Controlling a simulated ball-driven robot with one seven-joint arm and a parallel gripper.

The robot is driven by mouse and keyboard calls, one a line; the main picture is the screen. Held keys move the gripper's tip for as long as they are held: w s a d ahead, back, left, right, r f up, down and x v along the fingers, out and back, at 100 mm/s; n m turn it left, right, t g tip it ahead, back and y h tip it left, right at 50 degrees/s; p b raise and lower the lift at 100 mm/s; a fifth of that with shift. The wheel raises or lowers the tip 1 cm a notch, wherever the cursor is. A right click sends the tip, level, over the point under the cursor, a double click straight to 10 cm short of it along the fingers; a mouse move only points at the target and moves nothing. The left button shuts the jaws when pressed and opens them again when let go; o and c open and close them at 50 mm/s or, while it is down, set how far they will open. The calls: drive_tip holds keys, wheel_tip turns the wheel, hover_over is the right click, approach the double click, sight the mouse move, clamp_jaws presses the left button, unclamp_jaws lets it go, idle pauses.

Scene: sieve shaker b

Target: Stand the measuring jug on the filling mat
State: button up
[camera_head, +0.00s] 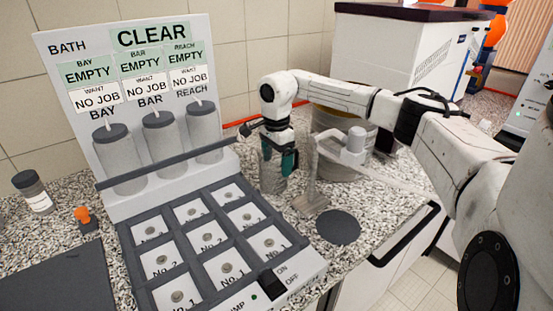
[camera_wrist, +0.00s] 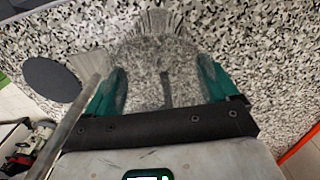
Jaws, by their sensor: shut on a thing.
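My gripper (camera_head: 279,158) has teal fingers and points down beside the bath panel. In the wrist view its fingers (camera_wrist: 163,84) are shut on the clear measuring jug (camera_wrist: 165,62), one on each side. In the head view the see-through jug (camera_head: 272,182) hangs below the fingers and looks upright. I cannot tell whether its base touches the counter. A dark round mat (camera_head: 338,227) lies flat and bare to the right and nearer; it also shows at the left of the wrist view (camera_wrist: 52,80). A dark rectangular mat (camera_head: 58,283) lies at the lower left. Neither carries a readable name.
A pale stand (camera_head: 313,185) rises between the jug and the round mat. A large round vessel (camera_head: 340,140) stands behind it. The bath panel (camera_head: 150,125) and its numbered tray (camera_head: 205,245) are to the left. A dark-lidded jar (camera_head: 33,192) stands far left.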

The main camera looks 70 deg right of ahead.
drive_tip(key=shift+f, duration=0.1)
drive_tip(key=o, duration=0.8)
